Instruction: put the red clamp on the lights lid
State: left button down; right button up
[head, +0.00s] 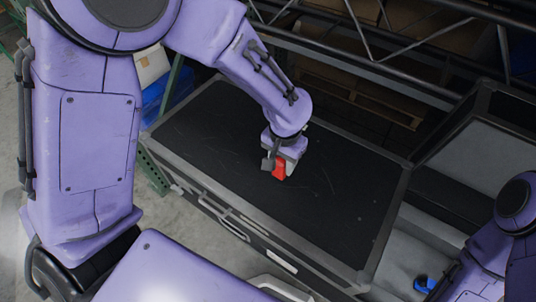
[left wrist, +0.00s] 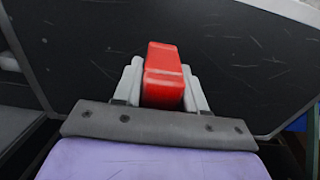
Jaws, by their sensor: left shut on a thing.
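The red clamp (head: 280,168) is at the middle of the black lid (head: 215,125) of a large case in the head view. My left gripper (head: 277,165) is shut on it, just over the lid. In the left wrist view the red clamp (left wrist: 163,75) sits between the two grey fingers of my left gripper (left wrist: 160,85), with the black lid (left wrist: 235,60) behind it. I cannot tell whether the clamp touches the lid. My right arm shows at the lower right of the head view; its gripper is not in view.
A second case (head: 480,150) stands open to the right, with a grey inside. A small blue object (head: 424,284) lies low at the right. Dark metal racking (head: 400,45) runs behind the lid. The lid around the clamp is clear.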

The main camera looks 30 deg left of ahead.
pick_arm(q)
jog(key=w+a+f, duration=0.4)
jog(key=a+f, duration=0.1)
jog(key=w+a+f+b, duration=0.1)
jog(key=w+a+f, duration=0.1)
jog(key=f, duration=0.1)
jog(key=shift+a+f, duration=0.2)
jog(key=shift+a, duration=0.05)
notch_tip(320, 180, down, 2)
jog(key=shift+d+f, duration=0.1)
jog(key=shift+f, duration=0.25)
jog(key=shift+s, duration=0.1)
jog(key=shift+f, duration=0.2)
jog(key=c, duration=0.6)
grip_release()
jog(key=shift+c, duration=0.2)
